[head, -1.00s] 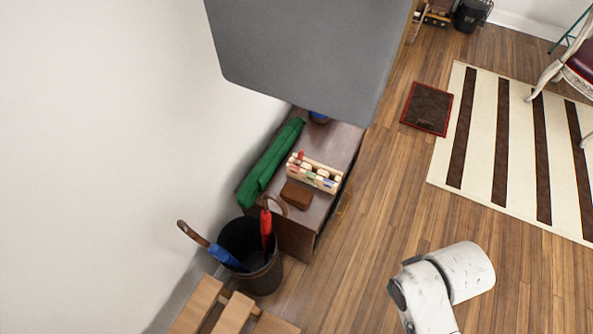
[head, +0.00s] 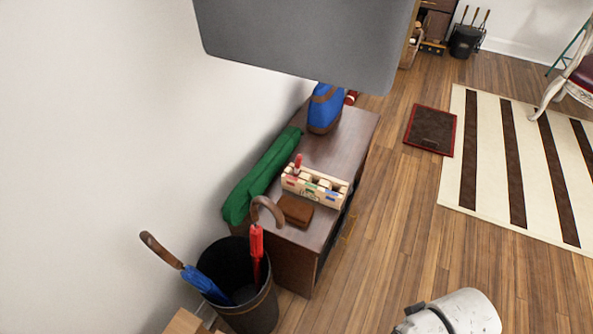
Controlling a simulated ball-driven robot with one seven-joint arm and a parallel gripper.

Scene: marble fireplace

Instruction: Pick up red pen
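A small red pen (head: 298,162) stands upright at the left end of a light wooden organizer (head: 316,197) with several slots. The organizer rests on a dark brown low cabinet (head: 345,150) against the white wall. Only the pen's upper part shows; its lower part is hidden in the organizer. A white rounded link of my arm shows at the bottom right, well away from the pen. My gripper is outside the view.
A brown box (head: 295,211), a green rolled cloth (head: 262,176) and a blue bag (head: 324,110) share the cabinet top. A dark bin (head: 243,309) with red and blue umbrellas stands in front. Open wood floor (head: 395,230) lies to the right, with a dark mat (head: 431,130) and striped rug (head: 487,150).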

